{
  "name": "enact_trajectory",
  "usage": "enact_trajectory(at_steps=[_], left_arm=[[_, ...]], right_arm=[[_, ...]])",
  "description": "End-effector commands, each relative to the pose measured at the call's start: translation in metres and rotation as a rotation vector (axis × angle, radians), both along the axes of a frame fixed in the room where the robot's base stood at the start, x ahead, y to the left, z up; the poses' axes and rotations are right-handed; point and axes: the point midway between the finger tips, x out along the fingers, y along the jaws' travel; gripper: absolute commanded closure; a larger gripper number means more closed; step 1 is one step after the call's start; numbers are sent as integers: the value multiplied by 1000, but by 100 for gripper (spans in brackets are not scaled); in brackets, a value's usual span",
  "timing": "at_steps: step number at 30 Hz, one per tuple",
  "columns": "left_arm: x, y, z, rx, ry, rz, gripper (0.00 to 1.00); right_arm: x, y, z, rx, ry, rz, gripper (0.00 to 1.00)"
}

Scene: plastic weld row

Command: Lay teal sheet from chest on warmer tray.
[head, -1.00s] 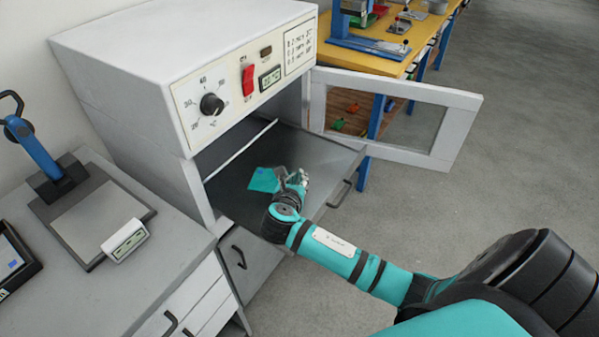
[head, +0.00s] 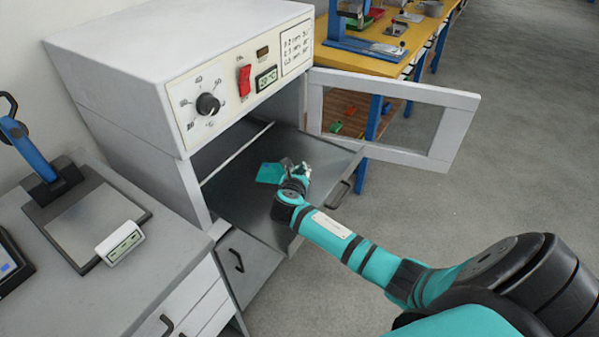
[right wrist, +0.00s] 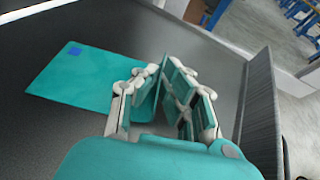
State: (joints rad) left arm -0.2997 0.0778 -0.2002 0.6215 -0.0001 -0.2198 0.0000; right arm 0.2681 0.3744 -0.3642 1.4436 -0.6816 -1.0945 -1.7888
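The teal sheet (head: 270,173) is over the dark warmer tray (head: 232,205), inside the open warmer. In the right wrist view the sheet (right wrist: 85,83) looks flat, with a small blue square near its far left corner. My right gripper (head: 301,171) is at the sheet's right edge. In the right wrist view its fingers (right wrist: 163,72) come together at the tips on that edge, one finger on each side. They hide part of the edge. I cannot tell whether the sheet touches the tray or hangs just above it. My left gripper is not in view.
The white warmer (head: 150,60) has its windowed door (head: 455,120) swung open to the right. The tray has a handle (head: 339,193) at its front edge. A grey counter (head: 160,240) with a scale-like plate stands at left. A yellow bench (head: 375,60) is behind the door.

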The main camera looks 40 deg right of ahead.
Motion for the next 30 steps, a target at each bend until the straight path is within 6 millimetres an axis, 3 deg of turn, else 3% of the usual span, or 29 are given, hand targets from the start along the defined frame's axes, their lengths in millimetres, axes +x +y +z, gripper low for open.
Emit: enact_trajectory(at_steps=[2,9,20,30], left_arm=[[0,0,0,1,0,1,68],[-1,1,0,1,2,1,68],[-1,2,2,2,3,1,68],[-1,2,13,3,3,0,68]], right_arm=[[0,0,-2,-1,1,0,100],[0,0,-2,0,0,0,71],[-4,4,3,-1,1,0,71],[-49,48,30,2,-1,2,71]])
